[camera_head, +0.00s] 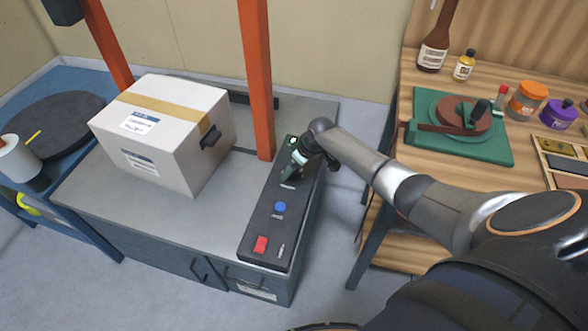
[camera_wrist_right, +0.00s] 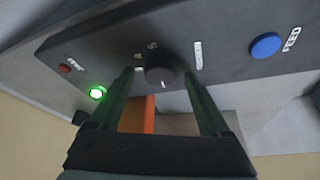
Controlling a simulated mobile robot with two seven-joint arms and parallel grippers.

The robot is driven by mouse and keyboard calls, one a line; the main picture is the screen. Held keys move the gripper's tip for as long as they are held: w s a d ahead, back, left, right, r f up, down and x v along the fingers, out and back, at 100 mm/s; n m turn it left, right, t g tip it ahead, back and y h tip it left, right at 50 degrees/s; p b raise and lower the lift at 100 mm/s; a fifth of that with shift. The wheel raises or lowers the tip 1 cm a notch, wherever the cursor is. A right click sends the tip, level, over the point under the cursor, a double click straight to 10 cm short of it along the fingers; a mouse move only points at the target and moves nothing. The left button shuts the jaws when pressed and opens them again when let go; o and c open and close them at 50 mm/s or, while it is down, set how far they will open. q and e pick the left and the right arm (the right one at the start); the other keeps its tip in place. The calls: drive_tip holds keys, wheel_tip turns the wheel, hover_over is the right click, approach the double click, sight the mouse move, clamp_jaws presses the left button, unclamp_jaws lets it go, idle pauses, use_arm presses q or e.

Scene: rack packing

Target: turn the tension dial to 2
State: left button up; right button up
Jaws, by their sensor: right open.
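The tension dial (camera_wrist_right: 160,77) is a dark round knob on the black control panel (camera_wrist_right: 218,60). A short white line on the dial points to the lower edge of the wrist view. Small white marks sit above it, too unclear to read surely. My right gripper (camera_wrist_right: 158,75) is open, with one finger on each side of the dial; I cannot tell whether they touch it. In the head view the right gripper (camera_head: 295,165) is at the far end of the panel (camera_head: 262,228) and hides the dial. My left gripper is not in view.
A taped carton (camera_head: 165,130) and an orange post (camera_head: 257,80) stand left of the panel.

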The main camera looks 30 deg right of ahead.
drive_tip(key=shift+f, duration=0.15)
clamp_jaws()
idle(0.7)
